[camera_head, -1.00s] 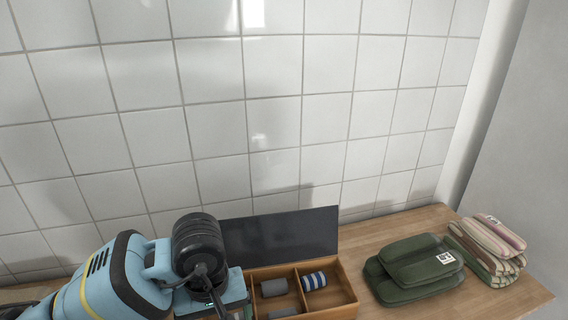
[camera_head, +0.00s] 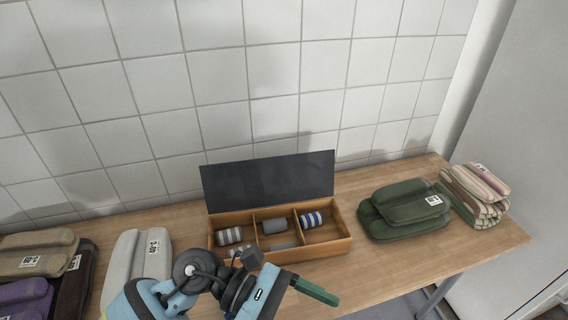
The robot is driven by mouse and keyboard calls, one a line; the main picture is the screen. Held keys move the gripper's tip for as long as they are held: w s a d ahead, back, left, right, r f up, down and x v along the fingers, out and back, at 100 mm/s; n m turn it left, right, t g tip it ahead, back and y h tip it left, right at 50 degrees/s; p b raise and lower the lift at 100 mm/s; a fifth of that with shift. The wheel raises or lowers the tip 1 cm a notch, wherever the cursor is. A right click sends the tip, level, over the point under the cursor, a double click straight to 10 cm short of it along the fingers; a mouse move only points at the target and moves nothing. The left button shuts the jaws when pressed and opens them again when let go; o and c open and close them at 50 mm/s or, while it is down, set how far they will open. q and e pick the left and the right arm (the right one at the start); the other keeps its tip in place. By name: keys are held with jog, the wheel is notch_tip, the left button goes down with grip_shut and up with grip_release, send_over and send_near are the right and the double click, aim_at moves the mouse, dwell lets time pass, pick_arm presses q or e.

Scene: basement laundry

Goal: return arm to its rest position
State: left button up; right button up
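My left arm comes in from the lower left, in front of the wooden box (camera_head: 334,245). Its gripper (camera_head: 318,291) points to the right over the table's front part. One dark green finger shows; the other is not clearly seen, so I cannot tell how far it is open. No held object is clear. The box's dark lid (camera_head: 268,182) stands open at the back. A grey striped roll (camera_head: 228,236) lies in the left compartment, a plain grey roll (camera_head: 274,227) in the middle one, and a blue-and-white striped roll (camera_head: 311,219) in the right one. My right gripper is out of view.
The wooden table (camera_head: 400,262) runs along a tiled wall. A dark green folded stack (camera_head: 405,210) and a striped folded stack (camera_head: 477,193) lie at the right. A pale folded item (camera_head: 140,262), a brown one (camera_head: 38,250) and a purple one (camera_head: 25,298) lie at the left.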

pick_arm(q)
jog(key=w+a+r+n+t+h, duration=0.1)
jog(key=w+a+n+t+h, duration=0.15)
jog(key=n+t, duration=0.65)
jog(key=w+a+r+n+t+h, duration=0.1)
jog(key=w+n+t+h, duration=0.3)
jog(key=n, duration=0.8)
jog(key=w+a+f+n+t+y, duration=0.1)
jog(key=a+f+n+t+y, duration=0.9)
jog(key=n, duration=0.9)
jog(key=s+a+f+n+g+y, duration=0.4)
jog(key=s+f+n, duration=0.4)
jog(key=f, duration=0.2)
jog(key=s+a+f+n+g+y+p, duration=0.1)
jog(key=s+a+f+n+g+y, duration=0.3)
jog(key=s+f+n, duration=0.4)
notch_tip(320, 180, down, 3)
jog(key=s+a+y, duration=0.1)
jog(key=a, duration=0.1)
jog(key=shift+s+a+r, duration=0.15)
jog(key=shift+s+a, duration=0.15)
jog(key=shift+a, duration=0.05)
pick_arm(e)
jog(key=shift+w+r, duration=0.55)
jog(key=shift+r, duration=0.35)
pick_arm(q)
jog(key=shift+a+y, duration=0.1)
jog(key=shift+y, duration=0.15)
